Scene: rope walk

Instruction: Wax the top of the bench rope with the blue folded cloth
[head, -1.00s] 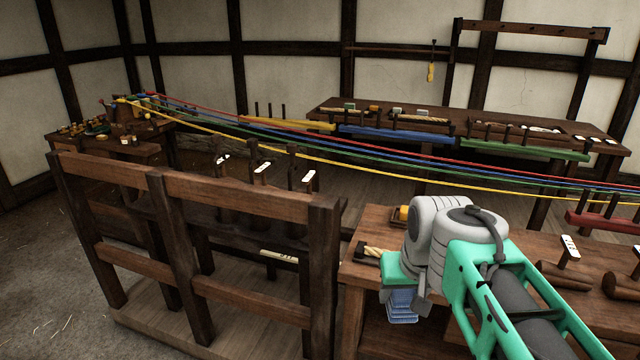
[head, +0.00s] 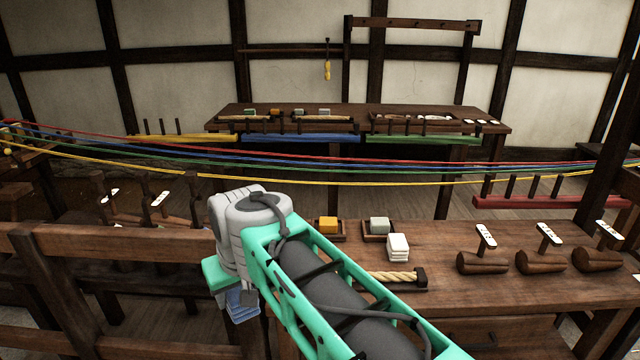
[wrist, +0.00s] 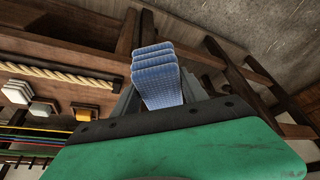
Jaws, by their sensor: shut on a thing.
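The blue folded cloth (head: 242,304) is held in my gripper (head: 240,290), low at the left end of the bench and apart from the rope. In the wrist view the cloth (wrist: 158,80) shows as a stack of ribbed blue folds standing out from my shut gripper (wrist: 155,103). The tan bench rope (head: 396,278) lies on the bench top, its right end at a dark block. My arm hides its left part in the head view. The rope (wrist: 60,73) shows at the left of the wrist view, well away from the cloth.
On the bench (head: 570,285) stand a yellow block (head: 328,225), a grey-green block (head: 379,225) and a white folded stack (head: 397,246). Dark wooden tools (head: 540,261) lie to the right. A wooden rail (head: 120,246) is at the left. Coloured ropes (head: 400,170) stretch behind.

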